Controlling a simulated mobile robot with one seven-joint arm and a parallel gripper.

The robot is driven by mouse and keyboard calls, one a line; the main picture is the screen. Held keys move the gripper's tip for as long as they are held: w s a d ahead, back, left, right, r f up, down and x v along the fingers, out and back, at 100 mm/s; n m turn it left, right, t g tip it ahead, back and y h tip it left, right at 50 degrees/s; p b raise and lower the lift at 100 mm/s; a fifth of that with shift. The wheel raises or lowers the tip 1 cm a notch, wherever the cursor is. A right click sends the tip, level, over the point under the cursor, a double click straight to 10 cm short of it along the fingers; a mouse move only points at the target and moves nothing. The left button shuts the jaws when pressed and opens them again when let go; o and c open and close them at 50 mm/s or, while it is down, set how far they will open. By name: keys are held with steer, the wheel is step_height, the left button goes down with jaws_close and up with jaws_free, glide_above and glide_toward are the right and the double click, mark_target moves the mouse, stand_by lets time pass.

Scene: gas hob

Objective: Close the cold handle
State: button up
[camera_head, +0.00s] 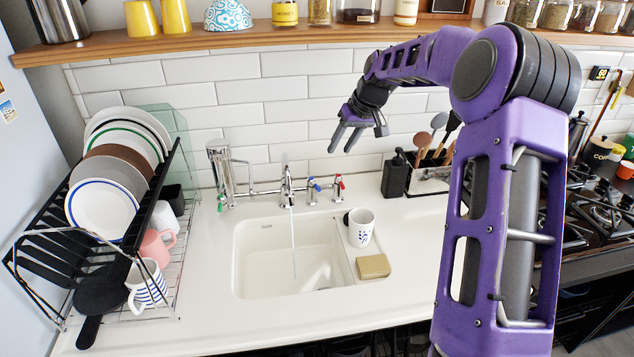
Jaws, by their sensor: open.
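The tap (287,186) stands on the back edge of the white sink (239,262), and a thin stream of water runs from it into the basin. A blue-marked handle (313,187), which looks like the cold handle, is just right of the spout. A red-marked handle (338,188) is further right. My gripper (341,149) is open and empty, in the air above and to the right of the blue handle, with its fingers pointing down and left. It touches neither handle. How far the handles are turned is too small to tell.
A patterned mug (360,232) and a sponge (373,266) sit at the sink's right side. A black dispenser (395,178) and utensil holder (432,176) stand behind. A dish rack (52,257) fills the left. A wooden shelf (250,38) runs above.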

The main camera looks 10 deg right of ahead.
mark_target(314, 184)
steer(key=x, duration=1.7)
steer(key=shift+s, duration=0.1)
steer(key=shift+r, duration=0.1)
jaws_close()
